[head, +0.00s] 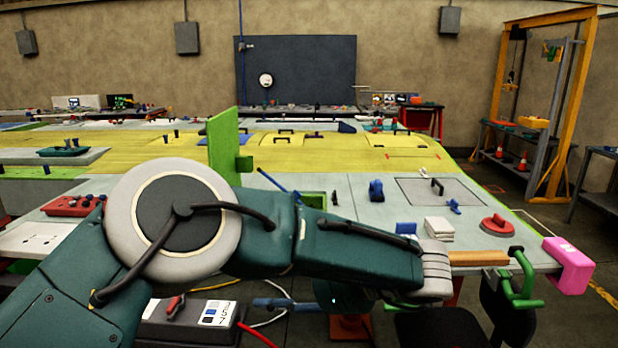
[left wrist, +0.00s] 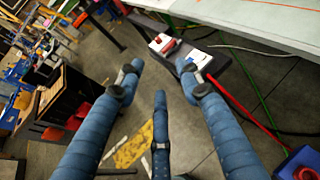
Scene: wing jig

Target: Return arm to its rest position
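My left arm (head: 360,258) comes in from the left and reaches across the front of the wing jig table. Its forearm covers part of the table's near edge. My left gripper (head: 268,303) shows partly below the forearm, low in front of the table, with its blue fingers pointing left. In the left wrist view the gripper (left wrist: 160,76) has three blue fingers spread apart, with nothing between them, above the grey floor. My right arm and right gripper are not in view.
A grey box with a red switch (head: 174,306) and a red cable stands near the fingers. A green clamp (head: 522,282), a pink block (head: 568,266) and a dark seat (head: 508,312) are at the right. Loose tools lie on the table (head: 350,190).

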